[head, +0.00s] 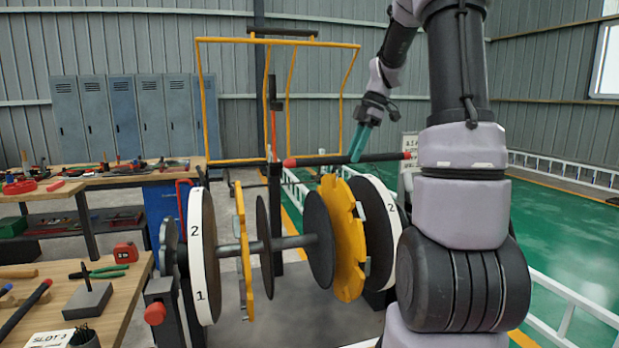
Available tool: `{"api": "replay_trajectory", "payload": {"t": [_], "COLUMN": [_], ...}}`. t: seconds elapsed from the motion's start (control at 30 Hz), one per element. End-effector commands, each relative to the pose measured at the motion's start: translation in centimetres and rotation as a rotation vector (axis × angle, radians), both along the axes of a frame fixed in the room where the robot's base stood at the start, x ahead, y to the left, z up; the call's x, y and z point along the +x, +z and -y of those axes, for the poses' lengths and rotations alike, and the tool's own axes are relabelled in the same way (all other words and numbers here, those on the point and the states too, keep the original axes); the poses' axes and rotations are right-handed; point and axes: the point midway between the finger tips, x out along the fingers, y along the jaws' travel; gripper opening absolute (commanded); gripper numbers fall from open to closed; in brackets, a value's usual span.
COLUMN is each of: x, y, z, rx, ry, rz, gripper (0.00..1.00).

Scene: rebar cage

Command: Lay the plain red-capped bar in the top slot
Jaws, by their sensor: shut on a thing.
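My gripper (357,151) points down and is shut on a dark, plain bar (320,160) with red caps at both ends. The bar is near level, at about the height of the disc tops; its left end reaches between the two notched yellow discs in the picture. The right yellow disc (346,240) shows its notched face, and the left yellow disc (242,240) is seen nearly edge-on. Both sit on a horizontal shaft (285,243). I cannot tell whether the bar touches a slot or how far behind the discs it is.
White-rimmed end discs marked with numbers flank the shaft, the left one (203,256) and the right one (384,230). A bench (110,300) at lower left holds another red-capped bar (25,308) and a SLOT 3 card (50,340). A yellow frame (278,41) stands behind.

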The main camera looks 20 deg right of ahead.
Motion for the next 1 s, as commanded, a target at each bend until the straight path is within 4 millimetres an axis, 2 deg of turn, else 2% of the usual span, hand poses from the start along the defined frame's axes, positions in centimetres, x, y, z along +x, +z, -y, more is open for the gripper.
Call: {"api": "replay_trajectory", "payload": {"t": [0.6, 0.8, 1.0], "x": [0.0, 0.1, 0.1], "y": [0.2, 0.2, -0.2], "z": [-12.8, -15.9, -17.6], "rx": [0.002, 0.002, 0.002], "ry": [0.004, 0.003, -0.001], "rz": [0.004, 0.003, 0.002], "gripper": [0.00, 0.00, 0.00]}}
